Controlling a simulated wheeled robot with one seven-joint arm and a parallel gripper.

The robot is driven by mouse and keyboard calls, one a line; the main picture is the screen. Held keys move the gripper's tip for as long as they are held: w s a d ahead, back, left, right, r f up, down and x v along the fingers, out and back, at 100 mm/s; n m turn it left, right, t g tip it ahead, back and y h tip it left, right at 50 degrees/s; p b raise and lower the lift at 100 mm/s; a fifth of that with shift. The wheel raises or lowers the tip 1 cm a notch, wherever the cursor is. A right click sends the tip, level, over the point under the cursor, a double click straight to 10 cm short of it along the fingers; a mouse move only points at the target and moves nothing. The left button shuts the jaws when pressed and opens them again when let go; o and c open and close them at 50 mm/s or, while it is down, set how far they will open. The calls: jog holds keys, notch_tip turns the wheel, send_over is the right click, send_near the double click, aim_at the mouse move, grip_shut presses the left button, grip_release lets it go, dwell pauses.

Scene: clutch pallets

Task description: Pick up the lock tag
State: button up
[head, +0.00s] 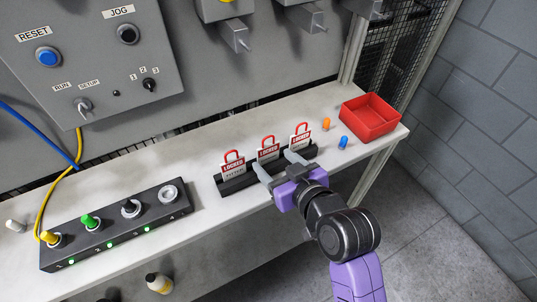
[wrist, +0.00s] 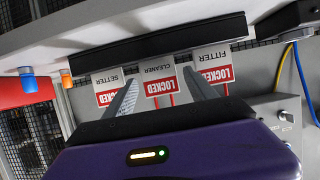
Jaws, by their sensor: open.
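Three red-and-white lock tags marked LOCKED stand upright in a black rack (head: 238,184) on the bench. They are the FITTER tag (head: 233,170), the middle tag (head: 268,152) and the right tag (head: 299,140). In the wrist view, which is upside down, they read FITTER (wrist: 211,57), CLEANER (wrist: 158,75) and SETTER (wrist: 107,80). My gripper (head: 278,166) is open in front of the rack. In the wrist view its fingers (wrist: 162,92) lie either side of the CLEANER tag, overlapping the SETTER and FITTER tags in the picture. I cannot tell whether they touch anything.
A red open box (head: 370,119) stands at the bench's right end. An orange peg (head: 326,124) and a blue peg (head: 343,142) stand between it and the rack. A black switch box (head: 118,228) with several knobs lies at left. A grey control panel rises behind.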

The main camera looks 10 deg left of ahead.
aim_at(268, 153)
jog(key=shift+p+x, duration=0.65)
jog(key=shift+x, duration=3.15)
jog(key=shift+w+d+r, duration=0.1)
jog(key=shift+r, duration=0.15)
jog(key=c, duration=1.1)
jog(key=shift+r, duration=0.1)
notch_tip(268, 153, up, 20)
jog(key=shift+f+b, duration=0.1)
jog(key=shift+b, duration=0.3)
